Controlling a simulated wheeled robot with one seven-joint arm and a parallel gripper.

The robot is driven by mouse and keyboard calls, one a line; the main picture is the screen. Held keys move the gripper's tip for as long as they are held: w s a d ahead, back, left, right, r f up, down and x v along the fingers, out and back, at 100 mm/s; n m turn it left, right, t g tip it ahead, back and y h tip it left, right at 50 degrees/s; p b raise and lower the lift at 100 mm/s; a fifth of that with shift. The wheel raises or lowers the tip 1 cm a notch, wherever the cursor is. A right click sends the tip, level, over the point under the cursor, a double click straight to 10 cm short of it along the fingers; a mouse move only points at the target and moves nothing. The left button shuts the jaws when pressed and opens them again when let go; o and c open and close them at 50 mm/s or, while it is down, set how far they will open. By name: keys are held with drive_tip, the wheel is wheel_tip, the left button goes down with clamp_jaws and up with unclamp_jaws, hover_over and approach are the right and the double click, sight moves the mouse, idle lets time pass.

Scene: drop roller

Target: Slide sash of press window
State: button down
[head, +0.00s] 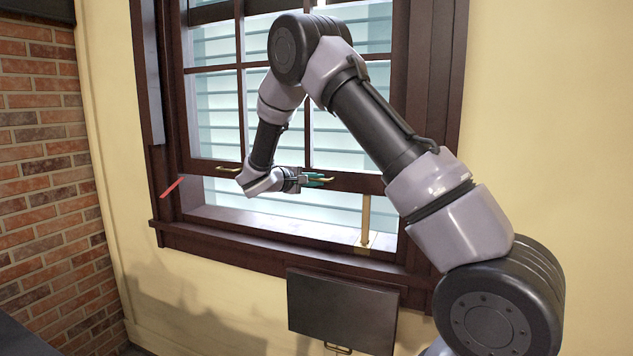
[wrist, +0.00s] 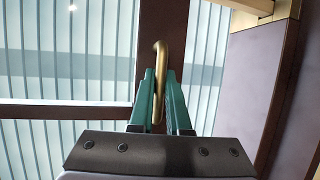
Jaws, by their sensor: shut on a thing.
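The dark brown window sash (head: 345,181) stands raised, with an open gap between its bottom rail and the sill. Two brass handles sit on that rail: a left one (head: 228,169) and a right one (head: 321,181). My gripper (head: 312,180), with green fingers, is shut on the right handle. In the wrist view the handle (wrist: 161,55) stands between the fingers of my gripper (wrist: 161,85), against the brown rail (wrist: 160,20). A brass upright prop (head: 365,220) stands on the sill under the rail, right of my gripper. I cannot tell whether its top touches the rail.
A red lever (head: 172,187) sticks out at the window's left jamb. A dark box (head: 342,310) with a brass pull hangs below the sill (head: 270,246). A brick wall (head: 45,150) stands at the left. Pale blinds (head: 340,130) lie behind the glass.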

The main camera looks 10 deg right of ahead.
wheel_tip(320, 180, up, 16)
drive_tip(key=shift+r, duration=0.2)
idle(0.4)
drive_tip(key=c, duration=0.9)
unclamp_jaws()
drive_tip(key=v, duration=1)
drive_tip(key=shift+s+a+r, duration=0.1)
drive_tip(key=shift+s+a, duration=0.15)
drive_tip(key=shift+a, duration=0.1)
